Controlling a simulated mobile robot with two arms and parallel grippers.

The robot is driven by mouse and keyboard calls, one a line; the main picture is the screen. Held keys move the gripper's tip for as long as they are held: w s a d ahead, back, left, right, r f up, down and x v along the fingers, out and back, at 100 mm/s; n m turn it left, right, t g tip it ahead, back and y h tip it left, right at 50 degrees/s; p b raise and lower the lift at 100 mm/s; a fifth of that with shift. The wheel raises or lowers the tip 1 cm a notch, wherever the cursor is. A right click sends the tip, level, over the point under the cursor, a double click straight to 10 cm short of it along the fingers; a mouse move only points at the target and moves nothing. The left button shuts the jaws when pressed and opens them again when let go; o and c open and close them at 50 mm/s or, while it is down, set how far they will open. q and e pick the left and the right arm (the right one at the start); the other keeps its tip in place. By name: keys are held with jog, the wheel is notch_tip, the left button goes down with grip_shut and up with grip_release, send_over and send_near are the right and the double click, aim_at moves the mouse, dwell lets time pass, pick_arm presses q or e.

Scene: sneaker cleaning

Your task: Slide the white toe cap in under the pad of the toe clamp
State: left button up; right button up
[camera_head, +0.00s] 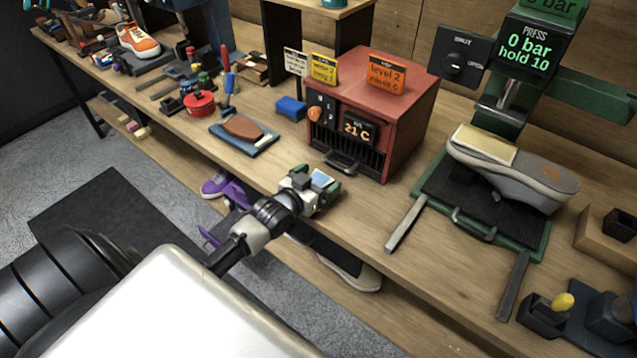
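I cannot make out the white toe cap or the toe clamp and its pad for certain. A grey shoe sole (545,183) with a flat cream piece (484,145) on top sits at the press (525,50), above a black ribbed tray (440,190). My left gripper (318,187) is over the front edge of the bench, left of the press and in front of the red heater box. Its fingers are small and seen from behind, so I cannot tell whether they are open or hold anything. My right gripper is not in view.
The red heater box (412,115) reads 21 C and stands behind my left gripper. A brown sole piece (242,127) lies on a blue mat. An orange sneaker (138,41) and several tools crowd the far left. A purple shoe (214,185) is below the bench.

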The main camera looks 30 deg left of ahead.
pick_arm(q)
jog(key=c, duration=1)
